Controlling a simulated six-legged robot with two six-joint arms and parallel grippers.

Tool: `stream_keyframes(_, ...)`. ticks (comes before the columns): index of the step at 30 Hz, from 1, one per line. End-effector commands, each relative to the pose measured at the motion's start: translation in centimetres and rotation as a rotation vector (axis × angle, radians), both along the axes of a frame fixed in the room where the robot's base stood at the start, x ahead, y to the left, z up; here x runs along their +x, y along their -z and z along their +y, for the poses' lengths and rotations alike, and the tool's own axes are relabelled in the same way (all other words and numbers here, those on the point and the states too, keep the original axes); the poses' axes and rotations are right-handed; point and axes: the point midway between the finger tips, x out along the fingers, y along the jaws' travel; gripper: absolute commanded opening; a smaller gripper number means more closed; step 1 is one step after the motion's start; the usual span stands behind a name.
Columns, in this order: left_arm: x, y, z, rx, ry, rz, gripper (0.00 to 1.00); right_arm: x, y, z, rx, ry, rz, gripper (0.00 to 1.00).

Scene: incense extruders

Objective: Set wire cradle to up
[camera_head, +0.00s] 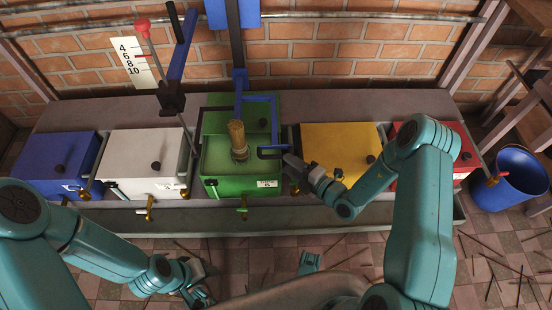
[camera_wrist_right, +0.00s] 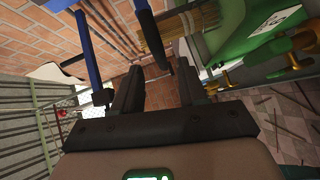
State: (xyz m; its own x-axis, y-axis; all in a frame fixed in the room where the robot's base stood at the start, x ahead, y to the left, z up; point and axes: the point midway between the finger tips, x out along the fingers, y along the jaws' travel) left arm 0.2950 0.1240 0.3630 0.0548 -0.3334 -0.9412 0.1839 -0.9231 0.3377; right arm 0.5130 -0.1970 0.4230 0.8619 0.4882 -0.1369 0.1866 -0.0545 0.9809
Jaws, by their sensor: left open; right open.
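I take the wire cradle to be the thin blue frame (camera_head: 274,122) beside the blue post at the green box; which part is the cradle is not certain. Its lower loop hangs by the brown bundle (camera_head: 237,140) in the green box (camera_head: 215,160). My right gripper (camera_head: 292,162) is open, just right of the loop; contact cannot be told. In the right wrist view, its two dark fingers (camera_wrist_right: 160,88) stand apart with nothing seen between them. A blue bar (camera_wrist_right: 86,45) shows beyond them. My left gripper (camera_head: 202,291) is open and low, over the floor.
Blue (camera_head: 60,155), white (camera_head: 140,150), yellow (camera_head: 335,142) and red (camera_head: 465,150) boxes flank the green one on the bench, with brass taps in front. A blue bucket (camera_head: 515,180) stands at the right. A red-knobbed lever (camera_head: 143,27) rises behind the white box.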

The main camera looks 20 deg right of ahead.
Motion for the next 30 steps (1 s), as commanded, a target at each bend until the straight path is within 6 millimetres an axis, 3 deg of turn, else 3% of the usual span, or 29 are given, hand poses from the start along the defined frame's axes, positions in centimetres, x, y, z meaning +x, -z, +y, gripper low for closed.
stream_keyframes(3, 0.2, 1.1, 0.2, 0.002, -0.008, -0.003, 0.43, 2.3, 0.7, 1.4, -0.001, -0.004, -0.003, 0.42)
stream_keyframes(9, 0.4, 1.7, 0.4, 0.003, -0.015, -0.007, 0.43, 4.7, 0.9, 2.8, 0.0, -0.002, -0.001, 0.42)
stream_keyframes(20, 0.4, 1.8, 0.4, 0.004, -0.017, -0.007, 0.43, 5.4, 0.9, 3.3, 0.0, 0.001, 0.001, 0.42)
stream_keyframes(21, 0.4, 1.8, 0.4, 0.003, -0.017, -0.007, 0.43, 5.4, 0.9, 3.3, 0.0, 0.001, 0.001, 0.39)
stream_keyframes(24, 0.4, 1.8, 0.4, 0.003, -0.017, -0.007, 0.43, 5.4, 0.9, 3.3, 0.0, 0.001, 0.001, 0.06)
stream_keyframes(25, 0.4, 1.8, 0.4, 0.003, -0.016, -0.008, 0.43, 5.4, 0.9, 3.3, -0.001, 0.001, 0.001, 0.0)
stream_keyframes(30, 0.4, 1.7, 0.4, 0.003, -0.016, -0.008, 0.43, 5.4, 0.8, 3.3, -0.001, 0.001, 0.001, 0.0)
